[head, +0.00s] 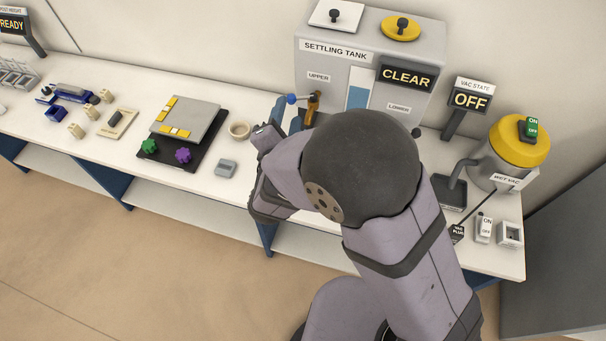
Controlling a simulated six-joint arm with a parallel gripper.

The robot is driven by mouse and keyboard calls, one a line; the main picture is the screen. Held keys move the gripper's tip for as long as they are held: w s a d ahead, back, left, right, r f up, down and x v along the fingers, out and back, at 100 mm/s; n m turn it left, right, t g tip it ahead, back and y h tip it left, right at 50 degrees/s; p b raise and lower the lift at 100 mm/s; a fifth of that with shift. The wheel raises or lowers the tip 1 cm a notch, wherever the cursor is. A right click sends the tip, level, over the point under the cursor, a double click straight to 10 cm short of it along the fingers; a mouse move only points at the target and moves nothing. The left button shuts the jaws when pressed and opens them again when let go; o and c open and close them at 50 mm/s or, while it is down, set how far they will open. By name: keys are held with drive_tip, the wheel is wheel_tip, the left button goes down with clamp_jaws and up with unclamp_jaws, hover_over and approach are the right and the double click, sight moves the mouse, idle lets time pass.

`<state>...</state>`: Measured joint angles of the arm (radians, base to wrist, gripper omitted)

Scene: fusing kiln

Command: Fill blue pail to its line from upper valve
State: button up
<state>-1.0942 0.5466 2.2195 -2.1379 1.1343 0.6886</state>
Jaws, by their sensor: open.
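The settling tank (329,66) stands at the back of the bench, with a CLEAR display and a pale blue level in its front window (358,94). My gripper (256,172) is open, over the bench's front part, in front of and left of the valve. Nothing shows between its jaws. The lower valve is mostly hidden by my arm.
A yellow-lidded wet vac (514,152) stands right, beside a VAC STATE sign (471,99) reading OFF. A grey block (226,168), a tan ring (239,130) and a dark board (184,150) with a grey plate lie left of my gripper. The bench's front edge is close.

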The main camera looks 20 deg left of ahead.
sight(291, 103)
drive_tip(key=shift+c, duration=1.4)
drive_tip(key=f+t+b, duration=0.1)
drive_tip(key=b, duration=0.4)
drive_tip(key=f+n+t+y+b, duration=0.1)
drive_tip(key=b, duration=0.4)
drive_tip(key=shift+d+y, duration=0.2)
drive_tip(key=shift+y, duration=0.1)
drive_tip(key=shift+w+r, duration=0.1)
drive_tip(key=shift+r, duration=0.1)
drive_tip(key=shift+w+a, duration=0.1)
drive_tip(key=shift+w, duration=0.3)
drive_tip(key=shift+p+x, duration=0.45)
drive_tip(key=shift+x, duration=2.75)
